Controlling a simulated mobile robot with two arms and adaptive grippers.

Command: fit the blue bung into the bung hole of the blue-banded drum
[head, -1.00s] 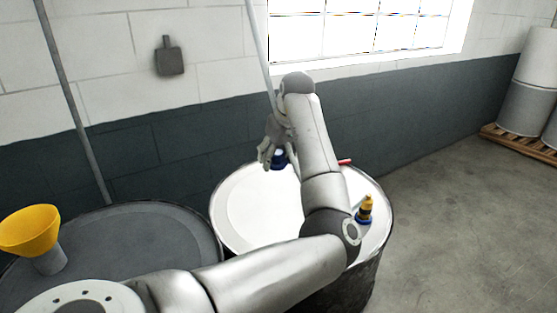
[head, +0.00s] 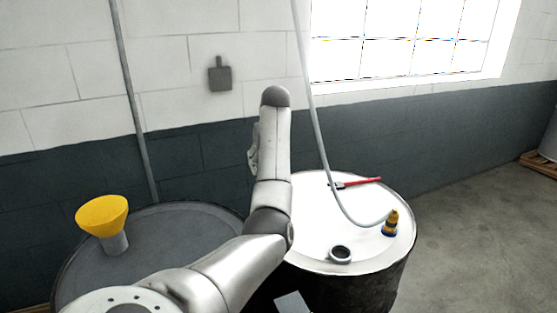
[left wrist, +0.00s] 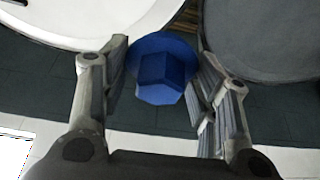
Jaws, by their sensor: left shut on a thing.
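My left gripper (head: 254,150) is raised near the far side of the two drums and is mostly hidden behind my arm in the head view. In the left wrist view my left gripper (left wrist: 160,85) is shut on the blue bung (left wrist: 158,68), a faceted head on a round flange. The bung is hidden in the head view. A white-topped drum (head: 310,235) stands right of my arm, with a raised dark-rimmed ring opening (head: 341,255) near its front edge. No blue band shows on its visible side.
A yellow-and-blue fitting (head: 390,224) with a grey hose (head: 325,155) and a red-handled tool (head: 357,182) are on the white top. A dark grey drum (head: 180,225) at left carries a yellow funnel (head: 102,216). Open floor lies at right.

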